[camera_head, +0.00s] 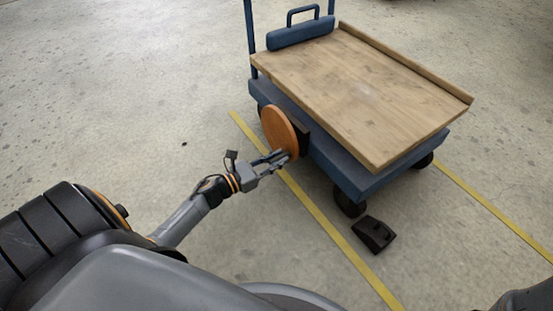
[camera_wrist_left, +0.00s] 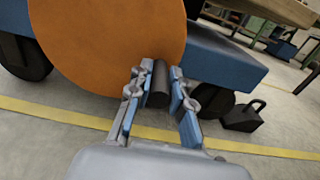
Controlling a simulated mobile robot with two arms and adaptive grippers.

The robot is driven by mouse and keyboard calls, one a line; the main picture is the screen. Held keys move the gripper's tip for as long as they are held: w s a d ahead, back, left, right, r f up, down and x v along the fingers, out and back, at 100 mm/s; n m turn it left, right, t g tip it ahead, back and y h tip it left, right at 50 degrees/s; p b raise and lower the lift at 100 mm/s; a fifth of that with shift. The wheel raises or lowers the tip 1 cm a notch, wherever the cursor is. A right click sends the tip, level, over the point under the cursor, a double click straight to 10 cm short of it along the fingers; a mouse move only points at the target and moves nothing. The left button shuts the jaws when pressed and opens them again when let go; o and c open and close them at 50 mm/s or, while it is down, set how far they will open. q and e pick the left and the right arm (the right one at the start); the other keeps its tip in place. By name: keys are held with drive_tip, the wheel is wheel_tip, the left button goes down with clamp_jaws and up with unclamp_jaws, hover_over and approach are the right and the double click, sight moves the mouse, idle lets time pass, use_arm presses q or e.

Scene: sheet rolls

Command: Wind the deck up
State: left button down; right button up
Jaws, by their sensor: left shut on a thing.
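My right gripper is not in view.
A black wedge-shaped block (camera_head: 374,234) lies on the floor by the cart's near caster (camera_head: 349,200). Yellow lines (camera_head: 330,232) mark the concrete floor, which is clear left of the cart.

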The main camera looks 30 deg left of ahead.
use_arm(q)
drive_tip(key=shift+d+r+n+p, duration=0.15)
drive_tip(key=shift+r+n+p, duration=0.1)
drive_tip(key=shift+n+p, duration=0.1)
idle(0.3)
